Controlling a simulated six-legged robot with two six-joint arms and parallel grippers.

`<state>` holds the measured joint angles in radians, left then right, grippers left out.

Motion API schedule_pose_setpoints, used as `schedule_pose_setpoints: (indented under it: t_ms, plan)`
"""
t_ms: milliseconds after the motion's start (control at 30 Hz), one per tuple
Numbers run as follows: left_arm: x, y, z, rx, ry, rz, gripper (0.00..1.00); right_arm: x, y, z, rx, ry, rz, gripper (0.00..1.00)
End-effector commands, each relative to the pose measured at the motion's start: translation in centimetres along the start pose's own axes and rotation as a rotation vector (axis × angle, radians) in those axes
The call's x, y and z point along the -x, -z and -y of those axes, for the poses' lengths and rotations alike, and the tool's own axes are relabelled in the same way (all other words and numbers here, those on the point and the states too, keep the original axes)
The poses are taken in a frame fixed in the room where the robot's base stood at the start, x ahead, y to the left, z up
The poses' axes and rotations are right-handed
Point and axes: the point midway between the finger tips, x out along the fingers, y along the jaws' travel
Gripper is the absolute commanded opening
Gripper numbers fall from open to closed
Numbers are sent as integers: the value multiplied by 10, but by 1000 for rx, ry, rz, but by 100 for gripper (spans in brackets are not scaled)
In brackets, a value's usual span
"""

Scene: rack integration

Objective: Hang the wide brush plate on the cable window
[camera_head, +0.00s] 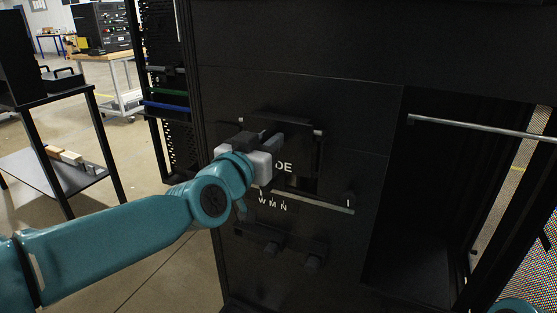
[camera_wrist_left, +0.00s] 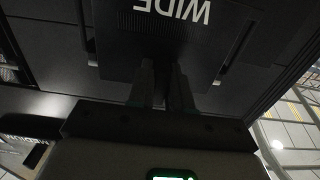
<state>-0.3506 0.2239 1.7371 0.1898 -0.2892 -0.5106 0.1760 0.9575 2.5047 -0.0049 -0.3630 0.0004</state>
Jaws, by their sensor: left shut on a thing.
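The wide brush plate (camera_head: 302,148) is a black plate with white lettering, partly covered by my left gripper in the head view. In the left wrist view the plate (camera_wrist_left: 160,40) reads WIDE, upside down. My left gripper (camera_head: 266,141) is shut on the plate; its two dark fingers (camera_wrist_left: 163,88) meet the plate's lower part in the wrist view. The plate is upright in front of the black rack panel (camera_head: 340,100). The cable window lies behind the plate and is mostly hidden. I cannot tell whether the plate touches it. My right gripper is out of view.
Below the plate are a silver bar (camera_head: 315,202) with the letters W M N and a black ledge (camera_head: 280,243) with round knobs. An open rack bay with a silver rod (camera_head: 480,128) is at right. A black shelf cart (camera_head: 60,170) stands left. Floor between is clear.

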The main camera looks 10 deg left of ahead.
Motion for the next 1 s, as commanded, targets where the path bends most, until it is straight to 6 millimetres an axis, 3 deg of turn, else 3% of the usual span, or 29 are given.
schedule_pose_setpoints:
  t_ms: [267,300,367,400,767,867,1000]
  plan:
    - [0,-8,0,0,1,-2,0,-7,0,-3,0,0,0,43]
    - [0,-7,0,0,1,-2,26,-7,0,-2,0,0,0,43]
    - [0,-6,0,0,1,-2,45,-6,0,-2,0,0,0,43]
    - [0,-6,0,0,1,-2,49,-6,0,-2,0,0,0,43]
    - [7,-7,0,0,0,0,49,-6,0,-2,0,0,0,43]
    - [24,-6,0,0,0,-1,49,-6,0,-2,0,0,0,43]
    - [60,-5,0,0,0,-3,49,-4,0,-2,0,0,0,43]
